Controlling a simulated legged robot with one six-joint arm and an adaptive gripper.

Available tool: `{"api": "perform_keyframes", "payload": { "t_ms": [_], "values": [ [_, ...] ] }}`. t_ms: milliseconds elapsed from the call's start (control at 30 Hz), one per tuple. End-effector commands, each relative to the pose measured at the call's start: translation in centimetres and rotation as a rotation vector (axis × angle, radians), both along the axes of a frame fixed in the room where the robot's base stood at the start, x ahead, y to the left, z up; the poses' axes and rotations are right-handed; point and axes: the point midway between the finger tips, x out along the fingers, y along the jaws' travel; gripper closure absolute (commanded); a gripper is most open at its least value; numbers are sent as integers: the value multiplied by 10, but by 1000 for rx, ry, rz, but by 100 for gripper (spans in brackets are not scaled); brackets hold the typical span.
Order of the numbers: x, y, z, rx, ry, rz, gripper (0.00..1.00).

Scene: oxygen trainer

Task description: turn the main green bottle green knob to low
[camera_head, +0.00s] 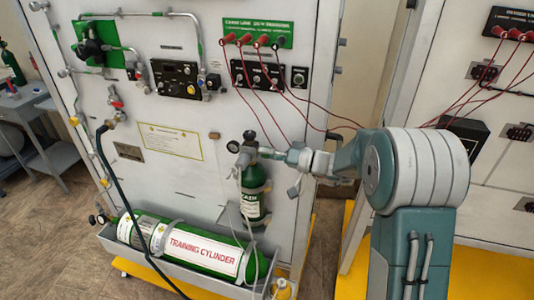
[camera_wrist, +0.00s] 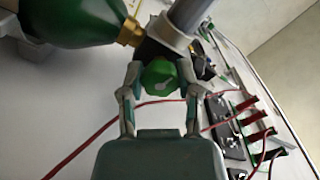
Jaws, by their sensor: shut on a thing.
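The upright green bottle (camera_head: 254,205) hangs on the white panel in the head view, its valve at the top. In the wrist view the green bottle (camera_wrist: 75,20) lies across the upper left, with a brass neck and a dark valve body. The green knob (camera_wrist: 159,78) has a pale mark on its face and sits between the two fingers of my gripper (camera_wrist: 160,85). My gripper is shut on the knob. In the head view my gripper (camera_head: 270,154) reaches the valve from the right, and the knob is hidden. I cannot read any setting label.
A large green training cylinder (camera_head: 190,248) lies in a grey tray below the bottle. Red cables (camera_head: 262,105) hang from the panel above my gripper. A black hose (camera_head: 112,185) runs down the left side. A second panel (camera_head: 505,175) stands at the right.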

Motion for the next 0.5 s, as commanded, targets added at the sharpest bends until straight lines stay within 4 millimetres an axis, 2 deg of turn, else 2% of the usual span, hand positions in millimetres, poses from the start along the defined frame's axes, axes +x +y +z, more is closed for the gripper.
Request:
{"api": "perform_keyframes", "payload": {
  "t_ms": [500],
  "values": [
    [0, -1, -4, 160, 449, -5, 100]
  ]
}}
